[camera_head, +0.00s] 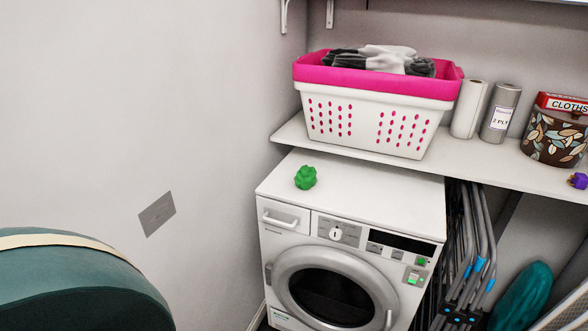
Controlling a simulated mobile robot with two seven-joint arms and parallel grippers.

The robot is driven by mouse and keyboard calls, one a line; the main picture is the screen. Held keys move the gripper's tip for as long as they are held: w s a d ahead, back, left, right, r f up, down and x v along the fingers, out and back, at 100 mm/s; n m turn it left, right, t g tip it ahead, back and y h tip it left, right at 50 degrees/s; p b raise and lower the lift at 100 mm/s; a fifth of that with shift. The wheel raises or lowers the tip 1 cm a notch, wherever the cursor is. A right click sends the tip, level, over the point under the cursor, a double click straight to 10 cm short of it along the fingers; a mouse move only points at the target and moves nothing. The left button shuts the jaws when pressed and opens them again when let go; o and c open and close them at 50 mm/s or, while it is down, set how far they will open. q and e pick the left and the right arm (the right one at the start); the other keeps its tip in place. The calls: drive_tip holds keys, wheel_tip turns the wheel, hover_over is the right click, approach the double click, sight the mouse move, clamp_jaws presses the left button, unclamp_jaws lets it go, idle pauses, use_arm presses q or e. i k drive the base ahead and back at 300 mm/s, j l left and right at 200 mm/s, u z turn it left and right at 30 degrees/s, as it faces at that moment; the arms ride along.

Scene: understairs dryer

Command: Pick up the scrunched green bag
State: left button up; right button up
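The scrunched green bag (306,178) is a small crumpled green lump. It sits on the white top of the dryer (352,193), near the top's left side, with clear surface around it. Neither of my grippers shows in the head view, so I cannot see their positions or whether they hold anything.
A shelf (480,163) runs just above and behind the machine. It holds a white and pink basket (372,124), two rolls and a patterned tin (553,136). Folded metal frames (470,250) stand right of the machine. A rounded teal object (80,285) fills the lower left.

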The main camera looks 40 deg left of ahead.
sight(306, 178)
drive_tip(key=u, duration=1.1)
